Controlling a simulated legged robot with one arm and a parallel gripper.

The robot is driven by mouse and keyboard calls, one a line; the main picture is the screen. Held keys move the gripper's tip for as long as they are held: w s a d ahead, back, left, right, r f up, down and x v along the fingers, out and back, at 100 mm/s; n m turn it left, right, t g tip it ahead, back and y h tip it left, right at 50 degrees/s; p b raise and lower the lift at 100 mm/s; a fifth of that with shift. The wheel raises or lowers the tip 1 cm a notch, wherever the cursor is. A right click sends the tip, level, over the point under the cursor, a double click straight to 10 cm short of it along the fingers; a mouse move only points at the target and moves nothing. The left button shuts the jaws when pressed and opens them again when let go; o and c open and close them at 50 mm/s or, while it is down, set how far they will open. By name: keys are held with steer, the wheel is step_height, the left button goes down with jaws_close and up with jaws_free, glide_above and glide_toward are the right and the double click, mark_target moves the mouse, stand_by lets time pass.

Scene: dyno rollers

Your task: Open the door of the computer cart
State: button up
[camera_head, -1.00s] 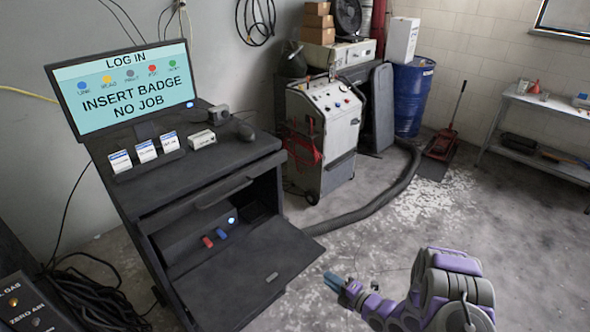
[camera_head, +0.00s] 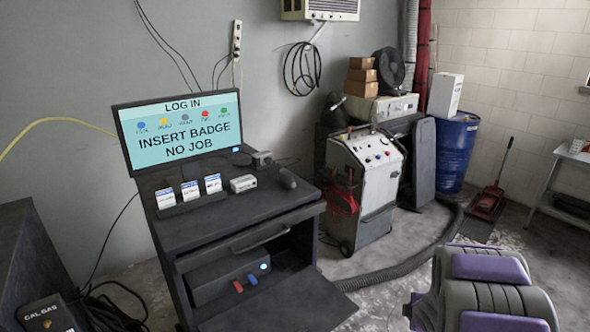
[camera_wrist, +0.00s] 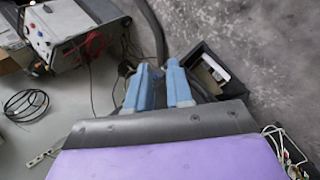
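The computer cart (camera_head: 236,232) is a dark cabinet at left centre in the head view, with a lit monitor (camera_head: 182,128) on top. Its front compartment is uncovered, and a dark door panel (camera_head: 305,300) is folded down flat and outward below the opening. Inside sit a dark box with red and blue plugs and a small blue light. My gripper (camera_wrist: 158,78) shows two blue fingers in the wrist view, apart with a gap and nothing between them. In the head view only my purple and grey arm shows at lower right; the gripper is out of frame.
A white wheeled machine (camera_head: 366,180) with red cables stands right of the cart. A thick black hose (camera_head: 400,265) runs along the floor beside it. A blue barrel (camera_head: 455,150) and a red floor jack (camera_head: 487,200) are farther back. A dark box (camera_head: 48,315) is at lower left.

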steer(key=s+a+r+m+g+h, duration=0.2)
steer(key=s+a+r+m+g, duration=0.25)
steer(key=s+r+m, duration=0.6)
steer(key=s+a+r+m+g+y, duration=0.1)
steer(key=s+a, duration=0.4)
steer(key=s, duration=0.5)
steer(key=s+a+r+m+g+y, duration=0.1)
steer(key=s+a+r, duration=0.3)
steer(key=s, duration=0.5)
steer(key=s+a+r+m+g+y, duration=0.1)
steer(key=s+a+r+m+g, duration=0.1)
steer(key=s+a, duration=0.4)
steer(key=s+r+m, duration=0.1)
steer(key=s, duration=0.3)
steer(key=shift+s+a+r+g, duration=0.25)
steer(key=shift+s+a+g, duration=0.05)
steer(key=shift+s+g, duration=0.05)
